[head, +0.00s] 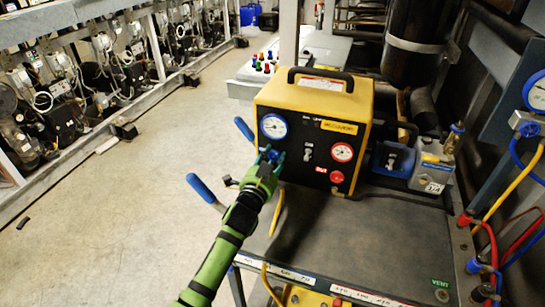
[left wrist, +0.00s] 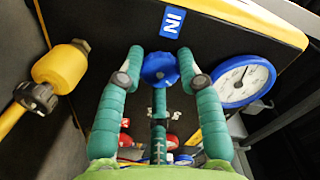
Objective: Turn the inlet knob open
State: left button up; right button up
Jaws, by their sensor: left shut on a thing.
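The yellow recovery machine (head: 362,108) stands on the cart with its black front panel facing me. The inlet knob is the blue round knob (left wrist: 159,68) near the "IN" label (left wrist: 172,22) in the left wrist view. My left gripper (head: 272,155) reaches the panel's left part, below the blue-rimmed gauge (head: 274,127). In the left wrist view its two green fingers (left wrist: 161,60) are shut on the blue knob, one on each side. My right gripper is in neither view.
A red knob (head: 337,177) and a red-rimmed gauge (head: 343,152) are on the panel's right. A yellow hose with a fitting (left wrist: 60,68) lies close beside the left finger. The cart top (head: 370,240) is clear in front.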

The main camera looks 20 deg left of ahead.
pick_arm(q)
jog(key=n+p, duration=0.1)
jog(key=n, duration=0.5)
jog(key=shift+n, duration=0.3)
dwell(0.4)
jog(key=o, duration=1.1)
jog(key=shift+o, duration=0.2)
jog(key=s, duration=1.2)
jog(key=shift+a, duration=0.2)
